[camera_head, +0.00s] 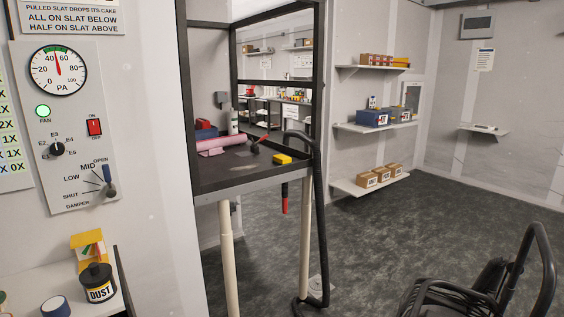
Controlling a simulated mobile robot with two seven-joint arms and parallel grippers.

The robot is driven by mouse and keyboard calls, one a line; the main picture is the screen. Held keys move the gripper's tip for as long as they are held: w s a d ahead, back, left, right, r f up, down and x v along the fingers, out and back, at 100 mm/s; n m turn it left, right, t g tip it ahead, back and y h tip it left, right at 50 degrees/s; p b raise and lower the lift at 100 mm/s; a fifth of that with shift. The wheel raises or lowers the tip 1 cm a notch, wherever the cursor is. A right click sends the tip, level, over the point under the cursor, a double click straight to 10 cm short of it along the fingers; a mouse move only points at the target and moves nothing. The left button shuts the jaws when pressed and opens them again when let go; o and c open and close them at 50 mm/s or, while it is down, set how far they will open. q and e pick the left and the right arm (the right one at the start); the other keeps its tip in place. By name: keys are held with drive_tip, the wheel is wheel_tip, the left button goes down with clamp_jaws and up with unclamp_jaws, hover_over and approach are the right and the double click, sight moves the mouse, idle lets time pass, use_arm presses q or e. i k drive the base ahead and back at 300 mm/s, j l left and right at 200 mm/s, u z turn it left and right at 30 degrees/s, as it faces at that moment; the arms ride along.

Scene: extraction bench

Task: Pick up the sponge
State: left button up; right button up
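A small yellow block (282,158), which looks like the sponge, lies on the dark top of the extraction bench (232,172). It is near the bench's front right corner, close to a black hose (318,190). Its near side looks darker. Neither of my grippers is in view.
Pink rolls (222,143) and a dark-handled tool (257,146) also lie on the bench. A dust jar (98,284) stands on a side shelf at lower left. Open floor (375,235) lies right of the bench.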

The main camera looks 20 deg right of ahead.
sight(281, 160)
drive_tip(key=i+l+u, duration=0.25)
drive_tip(key=i+l, duration=0.65)
drive_tip(key=i, duration=0.2)
drive_tip(key=i+l+u, duration=0.25)
drive_tip(key=i+l, duration=0.8)
